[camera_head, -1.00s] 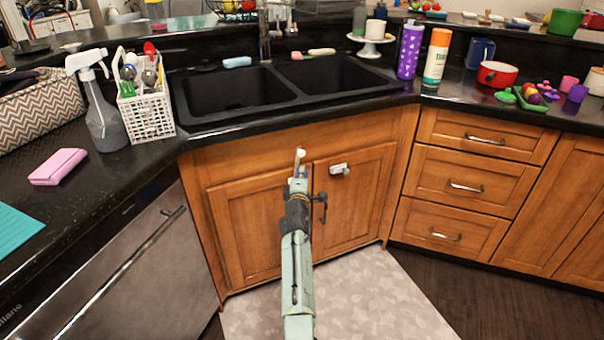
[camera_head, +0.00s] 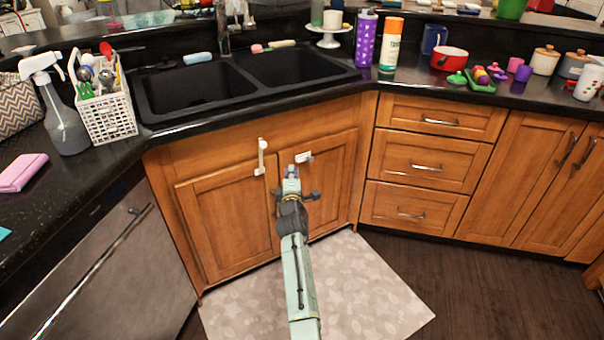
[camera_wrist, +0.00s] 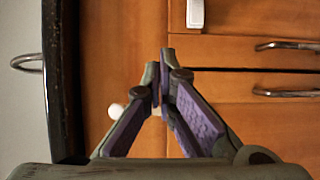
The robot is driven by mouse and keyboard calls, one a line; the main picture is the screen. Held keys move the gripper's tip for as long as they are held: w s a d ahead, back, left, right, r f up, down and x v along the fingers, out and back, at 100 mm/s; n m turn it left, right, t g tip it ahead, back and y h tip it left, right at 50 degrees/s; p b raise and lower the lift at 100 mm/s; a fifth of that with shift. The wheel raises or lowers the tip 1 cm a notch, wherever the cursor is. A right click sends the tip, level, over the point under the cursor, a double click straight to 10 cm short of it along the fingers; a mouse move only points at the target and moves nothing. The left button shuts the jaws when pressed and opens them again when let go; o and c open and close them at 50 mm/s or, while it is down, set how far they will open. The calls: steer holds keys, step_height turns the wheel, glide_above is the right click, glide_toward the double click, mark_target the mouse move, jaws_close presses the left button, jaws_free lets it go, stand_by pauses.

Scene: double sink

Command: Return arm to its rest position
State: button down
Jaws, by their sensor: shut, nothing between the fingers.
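My arm reaches up from the bottom of the head view, in front of the wooden sink cabinet (camera_head: 225,222). My gripper (camera_head: 290,172) is at its end, in front of the cabinet doors, just below and left of the right white door handle (camera_head: 304,157). The left white door handle (camera_head: 262,157) is left of it. In the wrist view my gripper (camera_wrist: 160,72) has its fingertips together with nothing between them. A white handle (camera_wrist: 195,14) shows above right of the tips, and a small white piece shows behind the left finger.
The black counter with the double sink (camera_head: 245,85) is above the cabinet. A dishwasher (camera_head: 125,265) is at left, and drawers (camera_head: 420,165) are at right. A pale mat (camera_head: 365,290) lies on the floor. The spray bottle (camera_head: 62,118) and utensil basket (camera_head: 108,115) stand near the counter edge.

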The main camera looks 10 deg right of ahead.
steer(key=shift+s+d+f, duration=0.1)
steer(key=shift+s+d, duration=0.35)
steer(key=shift+d, duration=0.3)
steer(key=shift+s+d, duration=0.4)
steer(key=shift+d, duration=0.35)
